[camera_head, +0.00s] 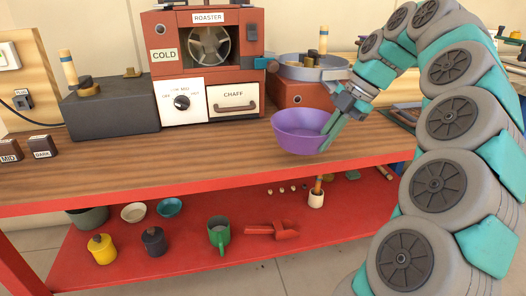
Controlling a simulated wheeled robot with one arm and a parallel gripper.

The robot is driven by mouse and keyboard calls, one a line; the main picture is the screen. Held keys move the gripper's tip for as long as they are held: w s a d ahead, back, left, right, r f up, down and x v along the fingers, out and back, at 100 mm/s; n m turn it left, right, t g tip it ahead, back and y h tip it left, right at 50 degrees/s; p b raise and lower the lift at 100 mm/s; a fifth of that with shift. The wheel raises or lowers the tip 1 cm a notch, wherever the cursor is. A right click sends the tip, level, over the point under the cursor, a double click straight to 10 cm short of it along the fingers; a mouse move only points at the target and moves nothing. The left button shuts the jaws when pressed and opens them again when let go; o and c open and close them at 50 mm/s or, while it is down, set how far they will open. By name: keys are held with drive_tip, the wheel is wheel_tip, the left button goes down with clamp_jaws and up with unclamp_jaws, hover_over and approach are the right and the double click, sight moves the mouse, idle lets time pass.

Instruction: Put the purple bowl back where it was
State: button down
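The purple bowl (290,137) is upright, near the front edge of the wooden bench top (205,165). My gripper (328,133) is at the bowl's right side and appears shut on its rim and wall. One teal finger shows against the outside of the bowl; the other finger is hidden. I cannot tell for sure whether the bowl's base touches the bench or hangs just above it.
A roaster (208,70) stands behind the bowl, with a round metal tray (310,73) at its right. On the red lower shelf (190,262) are a white bowl (133,212), a teal bowl (169,207), a green mug (220,235) and a red scoop (272,230).

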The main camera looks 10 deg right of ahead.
sight(277, 134)
drive_tip(key=w+a, duration=0.2)
drive_tip(key=a, duration=0.1)
drive_tip(key=w+a+p, duration=0.1)
drive_tip(key=w+a, duration=0.2)
drive_tip(key=w+a+f, duration=0.1)
drive_tip(key=w+a, duration=0.1)
drive_tip(key=a, duration=0.1)
drive_tip(key=shift+w+p, duration=0.2)
drive_tip(key=shift+p, duration=0.2)
drive_tip(key=shift+w+f, duration=0.1)
drive_tip(key=shift+f, duration=1.65)
drive_tip(key=shift+f, duration=0.2)
drive_tip(key=c, duration=1.1)
unclamp_jaws()
drive_tip(key=shift+o, duration=0.2)
drive_tip(key=shift+r, duration=0.1)
